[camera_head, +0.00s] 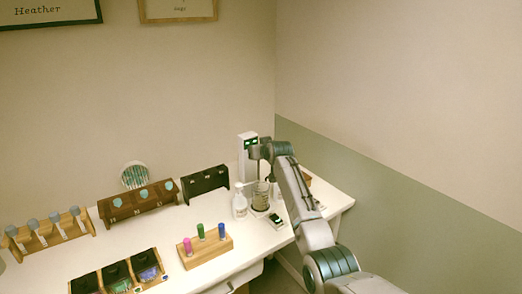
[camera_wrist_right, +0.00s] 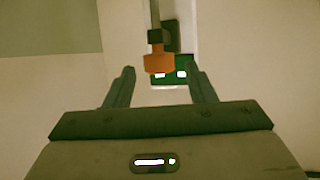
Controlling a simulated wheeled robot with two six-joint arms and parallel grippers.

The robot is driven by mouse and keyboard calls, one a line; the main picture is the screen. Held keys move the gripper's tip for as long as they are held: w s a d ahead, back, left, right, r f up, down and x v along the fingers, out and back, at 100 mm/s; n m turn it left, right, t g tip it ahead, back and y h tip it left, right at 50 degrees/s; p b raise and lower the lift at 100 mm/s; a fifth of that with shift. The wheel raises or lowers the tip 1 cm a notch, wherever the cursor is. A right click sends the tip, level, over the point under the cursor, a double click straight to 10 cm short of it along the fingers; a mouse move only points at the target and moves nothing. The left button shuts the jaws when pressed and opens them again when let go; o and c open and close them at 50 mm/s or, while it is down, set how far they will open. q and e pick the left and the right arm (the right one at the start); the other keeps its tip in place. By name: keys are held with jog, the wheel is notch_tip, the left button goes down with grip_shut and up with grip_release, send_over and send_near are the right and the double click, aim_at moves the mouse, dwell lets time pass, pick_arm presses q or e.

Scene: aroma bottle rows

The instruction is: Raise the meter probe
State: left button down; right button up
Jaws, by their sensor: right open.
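The meter is a white upright unit (camera_head: 242,150) with a green display, at the back right of the table in the head view. Its green display (camera_wrist_right: 183,74) also shows in the right wrist view. There, the probe has an orange part (camera_wrist_right: 158,63) below a black collar and a thin rod. My right gripper (camera_wrist_right: 160,72) is open, its two fingers apart on either side of the orange part; I cannot tell whether that part is fully between them. In the head view my right gripper (camera_head: 256,155) is at the meter and hides part of it. My left gripper is not in view.
A glass beaker (camera_head: 261,197) stands below my right gripper, with a clear bottle (camera_head: 239,203) to its left and a small device (camera_head: 276,220) in front. Racks of bottles, including a wooden block (camera_head: 207,253) with coloured vials, fill the table's left and middle.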

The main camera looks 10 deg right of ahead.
jog(key=shift+s, duration=0.1)
jog(key=a+b+v, duration=0.1)
jog(key=b+v, duration=0.2)
jog(key=v, duration=0.7)
jog(key=shift+s+d+r+b, duration=0.25)
jog(key=shift+d+b, duration=0.1)
jog(key=shift+d, duration=0.2)
